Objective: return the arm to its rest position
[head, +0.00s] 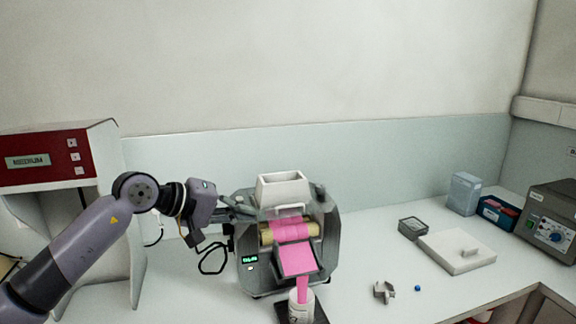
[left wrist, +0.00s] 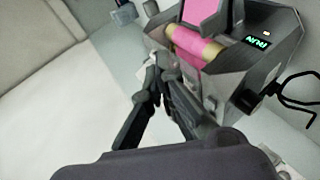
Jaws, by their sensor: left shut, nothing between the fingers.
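My left arm (head: 85,240) comes in from the left in the head view. Its gripper (head: 240,212) is at the left side of the cream mill (head: 327,225), shut and empty. In the left wrist view the closed fingers (left wrist: 157,78) are beside the mill's grey side (left wrist: 215,85); I cannot tell whether they touch it. Pink cream covers the roller (head: 290,230) and the sloping chute (head: 297,259), and runs into a white jar (head: 301,307) below. A white hopper (head: 283,188) tops the mill. My right gripper is not in view.
A red-and-white device (head: 60,155) stands behind my left arm. A black cable (head: 212,262) hangs left of the mill. On the right are a grey metal piece (head: 383,291), a blue ball (head: 417,288), a white slab (head: 457,252) and boxes. The counter between is clear.

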